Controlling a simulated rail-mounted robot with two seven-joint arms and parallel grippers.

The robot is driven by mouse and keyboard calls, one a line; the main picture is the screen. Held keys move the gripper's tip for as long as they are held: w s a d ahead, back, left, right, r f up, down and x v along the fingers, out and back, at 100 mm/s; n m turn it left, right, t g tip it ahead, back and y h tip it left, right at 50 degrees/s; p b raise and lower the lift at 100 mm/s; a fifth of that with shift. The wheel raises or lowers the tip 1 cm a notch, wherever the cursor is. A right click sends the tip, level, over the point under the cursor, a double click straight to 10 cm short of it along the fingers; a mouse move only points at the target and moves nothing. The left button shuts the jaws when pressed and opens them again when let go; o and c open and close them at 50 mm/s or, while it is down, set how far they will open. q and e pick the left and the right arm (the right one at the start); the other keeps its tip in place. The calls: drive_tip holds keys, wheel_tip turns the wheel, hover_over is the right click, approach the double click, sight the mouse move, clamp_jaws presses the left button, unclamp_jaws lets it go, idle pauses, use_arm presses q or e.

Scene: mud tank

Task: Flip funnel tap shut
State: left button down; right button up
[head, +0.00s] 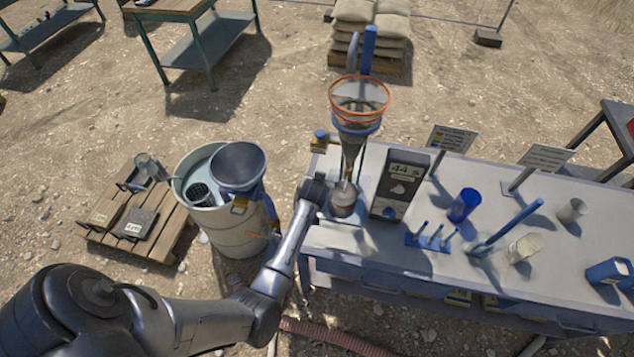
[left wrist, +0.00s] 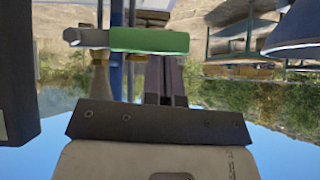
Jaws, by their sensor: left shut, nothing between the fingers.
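The funnel (head: 345,140) has an orange rim and stands upright at the left end of the grey bench, above a metal cup (head: 343,200). In the left wrist view a green tap lever (left wrist: 150,40) lies level across the picture, with a pale metal end at its left. A brass-coloured fitting (left wrist: 101,78) shows beside it. My left gripper (left wrist: 166,62) is shut and empty, its fingertips close to the lever; I cannot tell whether they touch. In the head view my left gripper (head: 325,188) is beside the funnel's lower end, where the tap is not clearly visible. My right gripper is not in view.
A grey meter (head: 399,185) stands just right of the cup. A white barrel (head: 235,229) with a blue-grey hopper (head: 238,165) stands left of the bench. A blue beaker (head: 464,205) and a blue rack (head: 428,240) are farther right on the bench (head: 380,250).

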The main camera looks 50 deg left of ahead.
use_arm(q)
drive_tip(key=w+a+r+p+v, duration=0.1)
drive_tip(key=p+v, duration=0.1)
drive_tip(key=v, duration=1)
drive_tip(key=shift+r, duration=0.55)
drive_tip(key=shift+s+a, duration=0.1)
drive_tip(key=shift+s, duration=0.05)
